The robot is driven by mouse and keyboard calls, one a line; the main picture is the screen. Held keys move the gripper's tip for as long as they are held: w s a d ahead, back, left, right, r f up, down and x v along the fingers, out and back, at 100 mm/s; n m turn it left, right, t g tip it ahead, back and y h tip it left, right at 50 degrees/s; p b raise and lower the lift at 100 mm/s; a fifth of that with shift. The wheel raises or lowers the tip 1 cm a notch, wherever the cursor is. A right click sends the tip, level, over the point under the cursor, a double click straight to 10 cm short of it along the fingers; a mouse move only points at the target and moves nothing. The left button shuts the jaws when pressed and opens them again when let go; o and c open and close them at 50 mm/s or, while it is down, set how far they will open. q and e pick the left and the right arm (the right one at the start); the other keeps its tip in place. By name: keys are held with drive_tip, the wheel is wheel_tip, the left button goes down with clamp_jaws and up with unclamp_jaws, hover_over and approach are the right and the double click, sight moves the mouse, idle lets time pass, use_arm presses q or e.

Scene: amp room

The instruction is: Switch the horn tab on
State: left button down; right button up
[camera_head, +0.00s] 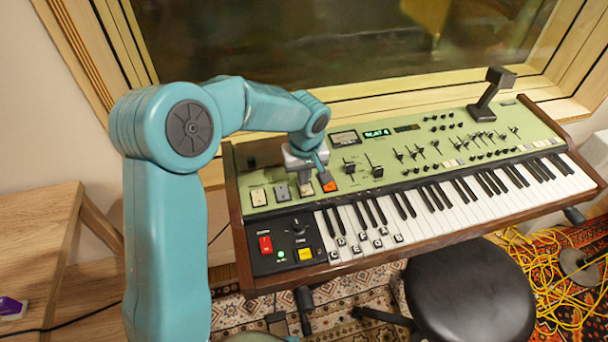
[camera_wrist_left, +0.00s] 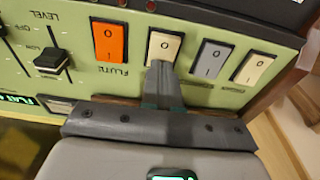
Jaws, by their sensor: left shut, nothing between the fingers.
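A row of rocker tabs marked O and I sits at the left of the green keyboard panel: an orange tab (camera_head: 329,186), a cream tab (camera_head: 306,189), a grey tab (camera_head: 282,193) and an outer cream tab (camera_head: 258,197). In the left wrist view the orange tab (camera_wrist_left: 110,42) is leftmost, with the label FLUTE beside it. I cannot read which tab is horn. My left gripper (camera_head: 321,172) is shut and empty. In the wrist view its fingertips (camera_wrist_left: 160,70) overlap the lower edge of the inner cream tab (camera_wrist_left: 165,46); contact is unclear. My right gripper is out of view.
Sliders (camera_head: 373,169) stand on the panel right of the tabs. A black control box (camera_head: 278,243) with red and yellow buttons is in front. A black stool (camera_head: 468,296) stands before the keys, with yellow cable (camera_head: 550,272) on the rug. A window is behind.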

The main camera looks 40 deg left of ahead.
use_arm(q)
drive_tip(key=shift+s+d+f, duration=0.15)
drive_tip(key=shift+s+f, duration=0.05)
drive_tip(key=shift+f, duration=0.1)
